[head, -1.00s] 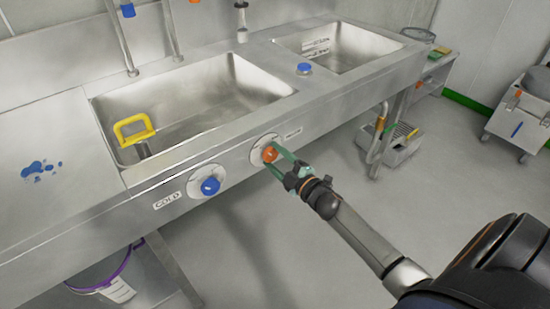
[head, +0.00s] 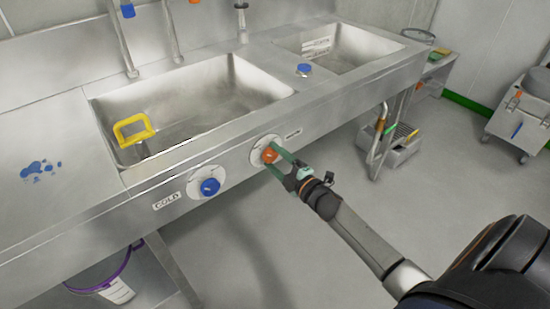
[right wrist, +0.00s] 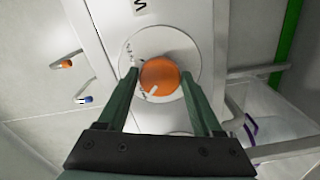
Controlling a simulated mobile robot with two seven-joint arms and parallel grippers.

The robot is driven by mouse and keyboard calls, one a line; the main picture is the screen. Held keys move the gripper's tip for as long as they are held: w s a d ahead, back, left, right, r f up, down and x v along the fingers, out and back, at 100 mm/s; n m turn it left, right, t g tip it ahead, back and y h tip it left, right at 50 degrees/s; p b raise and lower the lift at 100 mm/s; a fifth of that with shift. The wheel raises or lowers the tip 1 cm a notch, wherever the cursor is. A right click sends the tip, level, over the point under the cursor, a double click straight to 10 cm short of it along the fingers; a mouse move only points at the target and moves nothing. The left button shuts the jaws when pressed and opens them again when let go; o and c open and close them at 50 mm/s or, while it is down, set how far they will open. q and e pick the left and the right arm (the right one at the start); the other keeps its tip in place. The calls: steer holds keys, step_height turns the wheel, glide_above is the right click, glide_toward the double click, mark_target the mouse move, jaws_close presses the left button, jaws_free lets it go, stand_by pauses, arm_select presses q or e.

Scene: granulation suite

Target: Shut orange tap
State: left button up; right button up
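The orange tap (head: 269,155) is a round knob on a pale dial on the sink's front panel, right of the blue tap (head: 210,187) by the COLD label. My right gripper (head: 276,160) reaches it from the lower right, with its green fingers on either side of the knob. In the right wrist view, the orange tap (right wrist: 160,77) sits between the fingertips of my right gripper (right wrist: 160,73), which look closed against its sides. A white mark on the knob points to the lower left there, near dark dial marks. My left gripper is not in view.
The steel sink (head: 100,210) has two basins. A yellow-handled thing (head: 133,130) stands in the left one. A blue round cap (head: 304,70) sits on the rim between them. A bucket (head: 112,280) is below left. The floor at the lower middle is clear.

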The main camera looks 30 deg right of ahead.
steer(key=o, duration=0.3)
steer(key=shift+o, duration=0.2)
steer(key=s+d, duration=0.1)
steer(key=s, duration=1.1)
steer(key=shift+s+p, duration=0.25)
steer(key=shift+p, duration=0.1)
